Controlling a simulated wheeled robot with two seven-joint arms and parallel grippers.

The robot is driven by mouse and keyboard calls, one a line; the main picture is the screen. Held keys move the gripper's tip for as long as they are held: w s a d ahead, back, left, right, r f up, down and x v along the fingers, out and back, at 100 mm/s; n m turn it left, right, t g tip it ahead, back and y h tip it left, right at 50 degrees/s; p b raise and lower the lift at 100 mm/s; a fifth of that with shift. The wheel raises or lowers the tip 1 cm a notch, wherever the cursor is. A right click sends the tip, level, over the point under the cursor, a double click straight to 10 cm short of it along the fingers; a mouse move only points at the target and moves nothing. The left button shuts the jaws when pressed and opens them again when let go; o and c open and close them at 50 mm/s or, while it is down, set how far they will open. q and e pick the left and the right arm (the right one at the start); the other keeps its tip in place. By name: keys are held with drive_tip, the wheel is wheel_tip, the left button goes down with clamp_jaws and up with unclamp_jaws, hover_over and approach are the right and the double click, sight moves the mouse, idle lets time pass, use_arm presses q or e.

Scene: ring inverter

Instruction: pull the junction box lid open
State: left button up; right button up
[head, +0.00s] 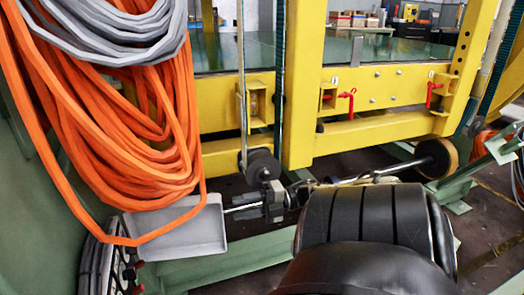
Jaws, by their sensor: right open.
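The grey metal junction box lid (178,232) appears at the lower left, a shallow panel with a raised edge, partly covered by hanging orange cable. The box behind it is hard to make out. My right gripper (262,203) is the small dark grey shape to the right of the lid, in front of my black arm. It is open with nothing seen in it, and a small gap seems to lie between it and the lid. Its fingers are small and hard to separate from the machine parts behind. My left gripper is out of view.
Thick orange cable (110,130) and a grey cable bundle (115,38) hang above and in front of the lid. A yellow machine frame (345,132) with red handles (347,101) stands behind. A green beam (240,257) runs below; dark floor shows at the right.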

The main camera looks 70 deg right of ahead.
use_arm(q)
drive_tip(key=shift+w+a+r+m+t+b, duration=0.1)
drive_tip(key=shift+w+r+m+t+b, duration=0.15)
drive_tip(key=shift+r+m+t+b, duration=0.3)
use_arm(e)
drive_tip(key=shift+v, duration=2.75)
